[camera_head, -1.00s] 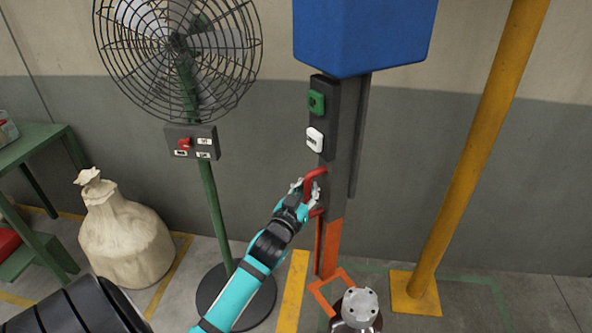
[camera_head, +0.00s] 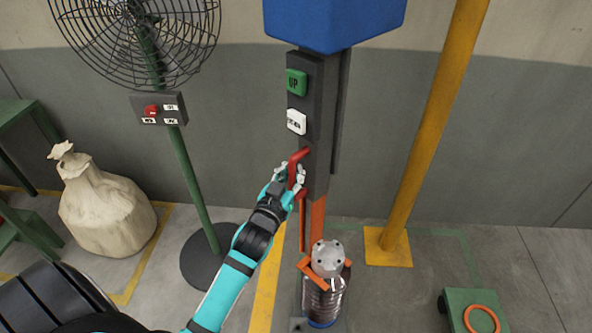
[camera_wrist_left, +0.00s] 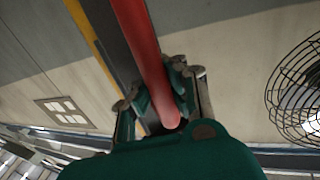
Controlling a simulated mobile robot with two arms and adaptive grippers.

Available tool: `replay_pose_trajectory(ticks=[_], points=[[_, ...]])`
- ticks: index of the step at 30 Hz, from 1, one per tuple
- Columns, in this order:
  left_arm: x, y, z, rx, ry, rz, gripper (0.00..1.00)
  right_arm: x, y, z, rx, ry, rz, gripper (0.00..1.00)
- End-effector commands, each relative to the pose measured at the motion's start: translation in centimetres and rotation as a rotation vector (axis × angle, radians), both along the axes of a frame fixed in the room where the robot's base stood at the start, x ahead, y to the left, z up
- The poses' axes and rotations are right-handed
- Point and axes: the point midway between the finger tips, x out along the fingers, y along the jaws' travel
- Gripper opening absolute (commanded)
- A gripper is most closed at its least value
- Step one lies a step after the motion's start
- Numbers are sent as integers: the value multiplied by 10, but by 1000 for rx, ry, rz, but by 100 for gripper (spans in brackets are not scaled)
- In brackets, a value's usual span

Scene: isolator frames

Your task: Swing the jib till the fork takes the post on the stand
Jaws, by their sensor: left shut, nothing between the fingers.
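The jib is a dark column (camera_head: 314,130) under a blue housing (camera_head: 335,22), with a red handle (camera_head: 296,166). Its orange fork (camera_head: 313,278) shows low down, with orange on both sides of the post (camera_head: 328,262), just below the post's grey bolted top. Whether they touch, I cannot tell. The post stands upright with a ribbed metallic body and a blue ring at its foot; the stand below is mostly cut off. My left gripper (camera_head: 289,180) is shut at the handle. In the left wrist view the red handle (camera_wrist_left: 146,60) runs close by the fingers (camera_wrist_left: 160,95). My right gripper is out of view.
A fan (camera_head: 140,35) on a green pole with a dark round base (camera_head: 208,258) stands to the left. A tied sack (camera_head: 105,210) is further left. A yellow pole (camera_head: 430,125) stands to the right. A green block with an orange ring (camera_head: 481,319) sits at lower right.

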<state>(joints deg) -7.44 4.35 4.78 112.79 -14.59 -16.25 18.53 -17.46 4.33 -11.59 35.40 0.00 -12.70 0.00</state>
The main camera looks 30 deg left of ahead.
Motion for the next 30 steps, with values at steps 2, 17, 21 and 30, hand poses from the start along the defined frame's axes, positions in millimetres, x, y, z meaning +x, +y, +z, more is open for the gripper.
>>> replay_pose_trajectory(ticks=[2,17,21,30], points=[[-3,5,-7,6,17,10,10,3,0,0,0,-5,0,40],[-2,2,-3,1,7,4,42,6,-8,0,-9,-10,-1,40],[-12,0,-4,0,8,4,42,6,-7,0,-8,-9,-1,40],[-73,-8,-4,-1,12,6,42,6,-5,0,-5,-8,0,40]])
